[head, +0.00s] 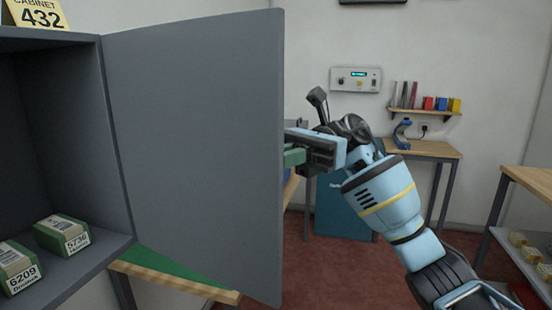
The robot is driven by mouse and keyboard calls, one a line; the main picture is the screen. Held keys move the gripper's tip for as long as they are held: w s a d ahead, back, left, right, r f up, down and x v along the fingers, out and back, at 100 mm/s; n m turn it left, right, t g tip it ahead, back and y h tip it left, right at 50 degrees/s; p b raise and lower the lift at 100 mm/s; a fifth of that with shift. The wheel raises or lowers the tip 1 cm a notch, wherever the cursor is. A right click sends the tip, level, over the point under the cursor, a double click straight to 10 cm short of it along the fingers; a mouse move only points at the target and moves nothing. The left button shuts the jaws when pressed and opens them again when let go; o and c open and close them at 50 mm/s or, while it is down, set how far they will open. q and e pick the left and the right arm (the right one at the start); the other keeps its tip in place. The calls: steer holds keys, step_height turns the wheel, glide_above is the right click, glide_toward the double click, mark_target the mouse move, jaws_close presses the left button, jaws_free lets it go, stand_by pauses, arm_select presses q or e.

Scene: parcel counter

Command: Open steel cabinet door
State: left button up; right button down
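The grey steel cabinet (60,36) stands at the left with its door (195,150) swung wide open, so the inside shows. Two green-and-tan boxes, labelled 5736 (62,236) and 6209 (18,268), sit on the cabinet floor. My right gripper (294,157) is at the door's free edge, at about mid-height. Its fingertips go out of sight behind the door, so I cannot tell whether they are open or touch it. No handle shows on this side of the door. My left gripper is not in view.
A yellow sign reading CABINET 432 (37,14) stands on the cabinet top. A wooden bench with a green mat (185,268) is below the door. A small shelf (425,111), a wall panel (356,80) and a table (425,149) are at the back. Shelving (532,180) stands at the right.

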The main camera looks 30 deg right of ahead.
steer(key=shift+w+d, duration=0.15)
stand_by(0.3)
steer(key=c, duration=1.6)
jaws_free()
steer(key=shift+o, duration=0.2)
steer(key=w+d+b, duration=0.1)
steer(key=d, duration=0.6)
steer(key=shift+w+d, duration=0.15)
steer(key=shift+d, duration=0.15)
